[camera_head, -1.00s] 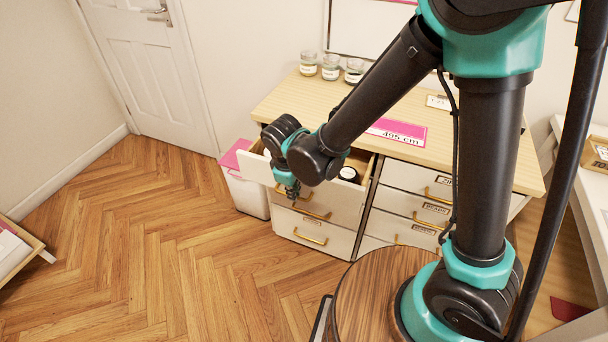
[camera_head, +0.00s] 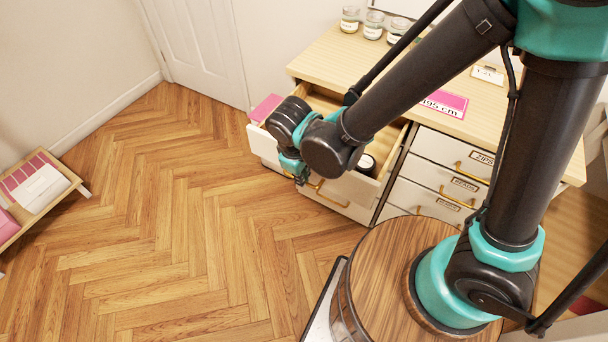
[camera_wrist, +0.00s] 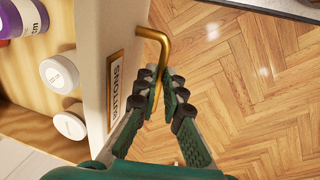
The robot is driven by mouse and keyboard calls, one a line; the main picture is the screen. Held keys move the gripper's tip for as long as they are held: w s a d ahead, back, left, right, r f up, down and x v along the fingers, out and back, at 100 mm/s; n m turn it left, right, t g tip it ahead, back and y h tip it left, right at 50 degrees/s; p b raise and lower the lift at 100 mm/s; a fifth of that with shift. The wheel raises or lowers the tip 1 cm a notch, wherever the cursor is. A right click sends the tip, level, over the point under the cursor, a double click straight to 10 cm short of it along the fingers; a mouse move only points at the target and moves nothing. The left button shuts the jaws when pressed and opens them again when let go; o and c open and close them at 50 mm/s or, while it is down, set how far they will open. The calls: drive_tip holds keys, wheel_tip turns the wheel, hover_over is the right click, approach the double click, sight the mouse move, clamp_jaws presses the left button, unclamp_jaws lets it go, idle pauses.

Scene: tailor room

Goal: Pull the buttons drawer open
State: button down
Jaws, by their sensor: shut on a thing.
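The buttons drawer (camera_head: 262,142) is the top left drawer of the dresser and stands pulled out, its inside showing from above. In the wrist view its front carries a "BUTTONS" label (camera_wrist: 116,90) and a brass handle (camera_wrist: 158,38). My gripper (camera_head: 297,178) is at the drawer front in the head view. In the wrist view my gripper (camera_wrist: 163,88) is shut on the handle, with a finger on either side of the bar. My arm hides part of the drawer in the head view. White-lidded containers (camera_wrist: 60,74) and a purple one lie inside the drawer.
A column of labelled drawers (camera_head: 445,180) is shut at right. A pink-topped bin (camera_head: 264,108) stands left of the dresser. The wooden floor (camera_head: 170,240) in front is clear.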

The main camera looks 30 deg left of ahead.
drive_tip(key=c, duration=1.6)
unclamp_jaws()
drive_tip(key=r, duration=0.4)
drive_tip(key=s+r, duration=0.1)
drive_tip(key=r, duration=0.3)
drive_tip(key=s+r, duration=0.1)
drive_tip(key=r, duration=0.2)
drive_tip(key=shift+a+r, duration=0.1)
drive_tip(key=shift+r, duration=0.3)
